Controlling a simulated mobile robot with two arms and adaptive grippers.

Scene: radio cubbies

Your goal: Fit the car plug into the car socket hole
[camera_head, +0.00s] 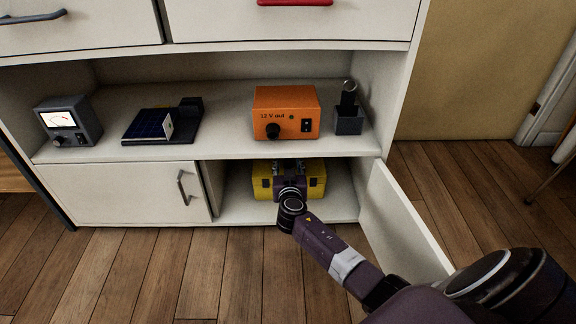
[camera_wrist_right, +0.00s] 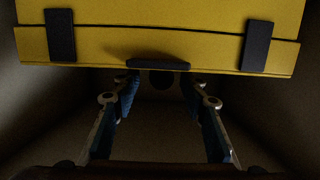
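An orange box (camera_head: 286,103) marked "12 V out" stands on the middle shelf. A dark round socket (camera_head: 273,130) is on its front, low on the left side. To its right, a dark plug-like piece with a metal ring on top (camera_head: 348,96) stands upright in a small dark grey holder (camera_head: 349,123). My right gripper (camera_head: 288,165) is inside the open lower cubby, at a yellow case (camera_head: 318,182). In the right wrist view its fingers (camera_wrist_right: 160,92) are apart and empty, close to the case's dark handle (camera_wrist_right: 158,64); contact cannot be told. My left gripper is out of view.
A grey meter (camera_head: 70,121) and a small solar panel device (camera_head: 150,124) stand on the shelf's left. A cabinet door (camera_head: 405,230) hangs open beside my right arm. Another door (camera_head: 125,193) is shut. Drawers are above; bare wooden floor (camera_head: 200,270) lies in front.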

